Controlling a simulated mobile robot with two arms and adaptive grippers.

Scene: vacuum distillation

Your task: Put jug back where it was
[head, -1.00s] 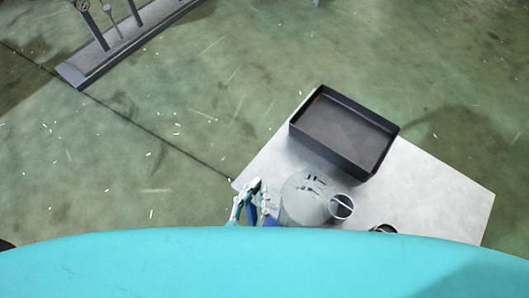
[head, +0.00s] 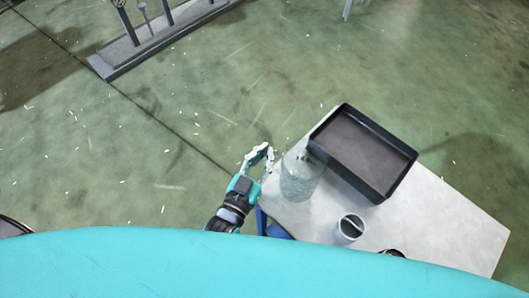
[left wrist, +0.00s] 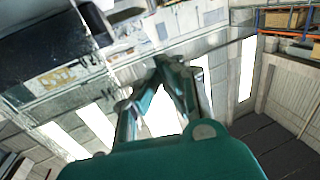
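A clear glass jug (head: 299,180) is at the left end of the grey table (head: 450,222) in the head view, in front of the tray's left corner. I cannot tell whether its base touches the table. My left gripper (head: 270,156) is at the jug's left side, its fingers closed at the near-invisible glass there, seemingly the handle. In the left wrist view the fingers of this gripper (left wrist: 168,66) come together at their tips, and the glass is hard to make out. My right gripper is out of view.
A black open tray (head: 393,180) lies on the table, close to the jug's right. A grey cup (head: 350,229) stands nearer me, and another dark round rim (head: 392,252) is partly hidden. The table's right part is bare. A grey rack (head: 160,38) is at the far left.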

